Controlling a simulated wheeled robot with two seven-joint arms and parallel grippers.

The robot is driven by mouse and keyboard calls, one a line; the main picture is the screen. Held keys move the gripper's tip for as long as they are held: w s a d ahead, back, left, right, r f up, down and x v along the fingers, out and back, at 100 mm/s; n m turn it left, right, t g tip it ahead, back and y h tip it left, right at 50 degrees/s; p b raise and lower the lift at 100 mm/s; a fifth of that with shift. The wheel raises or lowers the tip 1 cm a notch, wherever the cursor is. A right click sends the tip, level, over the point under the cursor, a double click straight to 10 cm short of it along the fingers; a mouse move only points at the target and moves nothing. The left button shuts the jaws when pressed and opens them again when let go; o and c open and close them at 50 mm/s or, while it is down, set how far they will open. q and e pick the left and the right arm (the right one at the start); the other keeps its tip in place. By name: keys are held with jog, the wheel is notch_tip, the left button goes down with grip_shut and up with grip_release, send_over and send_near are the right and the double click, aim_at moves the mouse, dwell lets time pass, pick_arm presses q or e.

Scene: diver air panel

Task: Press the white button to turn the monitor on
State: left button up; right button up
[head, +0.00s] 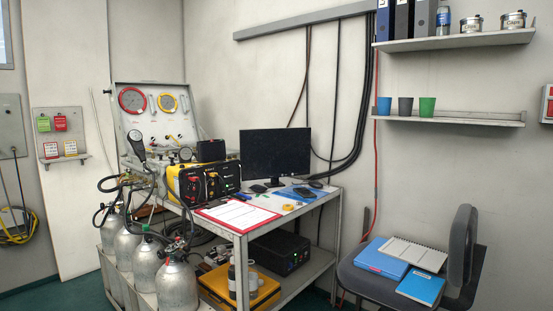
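The monitor (275,153) stands on the metal table near the wall, and its screen is dark. I cannot make out a white button on it or beside it at this size. A yellow and black box (200,182) with a front panel of small knobs or connectors stands left of the monitor. A computer mouse (258,188) lies in front of the monitor. Neither of my grippers shows in the head view.
A red-edged sheet (237,215) lies at the table's front. Gas cylinders (175,282) stand at the left, below a gauge panel (155,108). A chair (462,255) with books stands at the right. Wall shelves (455,118) hang above it.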

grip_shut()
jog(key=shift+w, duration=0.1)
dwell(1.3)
